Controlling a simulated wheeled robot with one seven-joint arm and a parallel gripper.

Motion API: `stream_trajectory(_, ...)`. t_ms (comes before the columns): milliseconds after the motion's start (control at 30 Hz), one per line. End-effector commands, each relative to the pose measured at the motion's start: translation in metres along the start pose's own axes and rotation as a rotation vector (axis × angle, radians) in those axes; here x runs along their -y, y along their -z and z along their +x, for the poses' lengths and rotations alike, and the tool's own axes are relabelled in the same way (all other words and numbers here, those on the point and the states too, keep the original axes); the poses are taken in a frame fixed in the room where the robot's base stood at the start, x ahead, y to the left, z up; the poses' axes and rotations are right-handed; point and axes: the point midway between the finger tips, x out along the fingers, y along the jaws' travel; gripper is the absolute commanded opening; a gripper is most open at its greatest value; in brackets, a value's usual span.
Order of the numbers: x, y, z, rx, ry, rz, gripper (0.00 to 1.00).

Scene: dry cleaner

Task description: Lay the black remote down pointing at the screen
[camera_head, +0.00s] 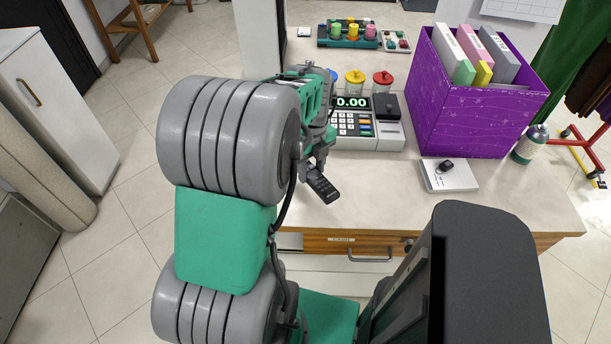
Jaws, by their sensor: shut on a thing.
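My gripper (317,163) is shut on the black remote (323,187), above the counter near its front edge. The remote is tilted, with its buttoned face partly visible and its lower end towards the bottom right. Its upper end is hidden in the fingers. A cash register (369,126) stands just beyond the gripper; its lit screen (352,102) reads 0.00 in green. I cannot tell whether this is the screen meant, and no other screen is clearly recognisable.
The pale counter (395,187) has bare room right of the remote. A white box (449,176) with a small black object (446,165) on it lies farther right, before a purple file box (470,97). Jars (382,82) stand behind the register. A drawer (352,246) is below.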

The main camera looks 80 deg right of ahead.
Motion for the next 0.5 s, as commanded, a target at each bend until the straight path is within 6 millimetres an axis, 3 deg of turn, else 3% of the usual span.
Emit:
stream_trajectory(267, -0.001, -0.026, 0.031, 0.0, 0.0, -0.002, 0.0)
stream_trajectory(400, -0.001, -0.024, 0.056, 0.0, 0.0, -0.001, 0.0)
stream_trajectory(500, 0.0, -0.024, 0.058, 0.002, 0.003, -0.001, 0.0)
